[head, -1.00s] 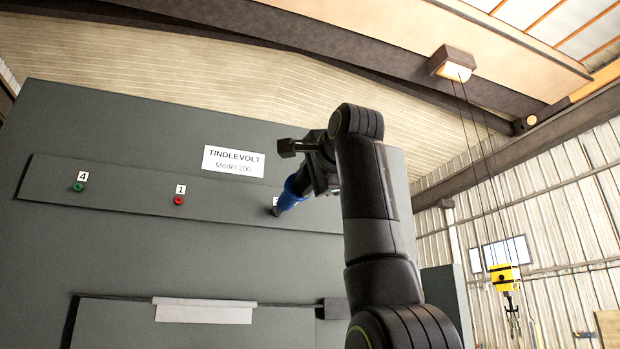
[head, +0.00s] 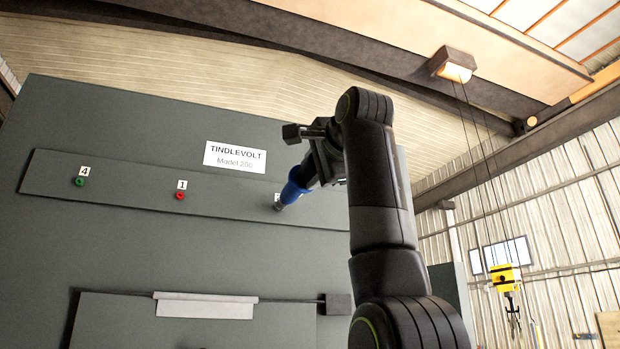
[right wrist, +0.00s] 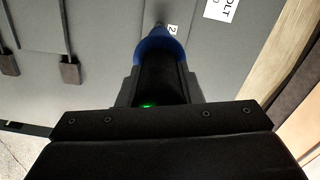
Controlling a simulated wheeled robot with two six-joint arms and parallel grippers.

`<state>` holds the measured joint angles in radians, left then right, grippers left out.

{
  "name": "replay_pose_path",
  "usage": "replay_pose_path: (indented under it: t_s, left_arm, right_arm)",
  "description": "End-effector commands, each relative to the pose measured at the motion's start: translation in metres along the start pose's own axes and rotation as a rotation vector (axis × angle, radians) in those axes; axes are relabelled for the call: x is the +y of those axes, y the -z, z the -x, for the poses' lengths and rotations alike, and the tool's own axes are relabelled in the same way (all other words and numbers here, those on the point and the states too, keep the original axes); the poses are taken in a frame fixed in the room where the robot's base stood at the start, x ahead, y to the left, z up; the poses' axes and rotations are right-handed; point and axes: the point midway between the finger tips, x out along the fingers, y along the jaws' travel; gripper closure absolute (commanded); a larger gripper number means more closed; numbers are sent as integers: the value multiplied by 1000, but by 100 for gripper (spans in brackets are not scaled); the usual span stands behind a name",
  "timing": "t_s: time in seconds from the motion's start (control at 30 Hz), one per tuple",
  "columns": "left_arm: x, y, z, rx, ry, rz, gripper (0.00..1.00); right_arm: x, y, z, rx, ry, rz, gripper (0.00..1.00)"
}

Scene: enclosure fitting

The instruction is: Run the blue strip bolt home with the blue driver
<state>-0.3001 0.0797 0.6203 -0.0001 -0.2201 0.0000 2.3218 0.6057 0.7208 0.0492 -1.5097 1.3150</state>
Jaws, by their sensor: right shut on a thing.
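The blue driver (head: 291,190) is held in my right gripper (head: 318,168), which is shut on it. The driver's tip points at the strip (head: 235,205) on the grey enclosure, beside a small number label. In the right wrist view the driver (right wrist: 157,50) runs up from between the jaws, a green light on its body, and its tip meets the panel next to a label reading 2. The blue bolt is hidden behind the tip, and I cannot tell how far in it sits. My left gripper is not in view.
A green bolt (head: 79,182) at label 4 and a red bolt (head: 180,195) at label 1 sit farther left on the strip. A TINDLEVOLT sign (head: 235,158) is above it. A bar with a pale handle (head: 204,306) lies below. A yellow hoist (head: 505,278) hangs at right.

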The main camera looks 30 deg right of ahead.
Motion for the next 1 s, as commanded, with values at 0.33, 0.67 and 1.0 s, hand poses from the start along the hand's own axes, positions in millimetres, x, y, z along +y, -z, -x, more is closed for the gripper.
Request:
replay_pose_path:
  t_s: [0.33,0.67,1.0]
  left_arm:
    - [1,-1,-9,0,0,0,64]
    - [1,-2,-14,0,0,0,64]
    - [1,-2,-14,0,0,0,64]
  right_arm:
    - [-1,0,21,2,8,0,100]
    - [-2,0,34,2,7,0,100]
    - [-2,0,34,2,7,0,100]
